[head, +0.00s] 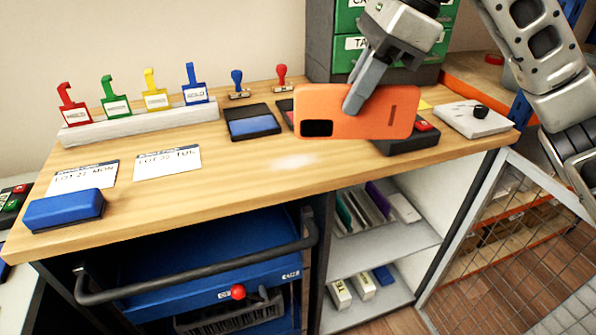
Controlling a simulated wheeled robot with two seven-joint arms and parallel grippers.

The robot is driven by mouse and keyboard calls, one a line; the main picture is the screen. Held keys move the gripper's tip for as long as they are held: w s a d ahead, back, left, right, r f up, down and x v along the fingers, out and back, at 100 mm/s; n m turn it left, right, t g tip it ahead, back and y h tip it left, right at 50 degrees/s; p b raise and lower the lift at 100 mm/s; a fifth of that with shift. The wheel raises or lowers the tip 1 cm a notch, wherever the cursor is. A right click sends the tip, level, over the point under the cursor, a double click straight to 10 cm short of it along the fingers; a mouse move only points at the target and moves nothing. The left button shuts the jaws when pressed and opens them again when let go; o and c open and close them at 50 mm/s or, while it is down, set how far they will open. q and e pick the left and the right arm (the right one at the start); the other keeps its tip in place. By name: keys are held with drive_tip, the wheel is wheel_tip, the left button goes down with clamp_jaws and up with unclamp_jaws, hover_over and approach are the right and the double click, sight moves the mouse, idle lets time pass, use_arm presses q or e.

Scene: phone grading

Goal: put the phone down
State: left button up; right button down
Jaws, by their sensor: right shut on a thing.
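An orange phone (385,128) with a black camera patch at its lower left hangs above the back right part of the wooden table (235,180). My right gripper (358,100) comes from above and is shut on the phone near its middle. The phone's broad back faces me. It hides part of a black pad and part of a dark device behind it. My left gripper is not in view.
Coloured tags stand in a white rack (140,127) at the back. Two stamps, a blue ink pad (253,122), two lot cards (167,162) and a white plate with a black knob (473,118) are on the table. Green drawers (347,50) stand behind. The table's front middle is clear.

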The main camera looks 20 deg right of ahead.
drive_tip(key=shift+w+m, duration=0.15)
drive_tip(key=shift+m, duration=0.15)
drive_tip(key=w+a+f+p, duration=0.1)
drive_tip(key=w+f, duration=0.3)
drive_tip(key=w+a+f+p, duration=0.1)
drive_tip(key=w+f, duration=0.3)
drive_tip(key=w, duration=0.1)
drive_tip(key=w+a+f+p, duration=0.1)
drive_tip(key=w+f, duration=0.3)
drive_tip(key=shift+w+a+f, duration=0.1)
drive_tip(key=shift+w+a, duration=0.05)
drive_tip(key=shift+f, duration=0.4)
drive_tip(key=c, duration=1.5)
unclamp_jaws()
drive_tip(key=shift+c, duration=0.2)
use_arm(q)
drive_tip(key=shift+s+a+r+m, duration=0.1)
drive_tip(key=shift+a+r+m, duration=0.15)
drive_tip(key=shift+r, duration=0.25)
use_arm(e)
drive_tip(key=shift+o, duration=0.2)
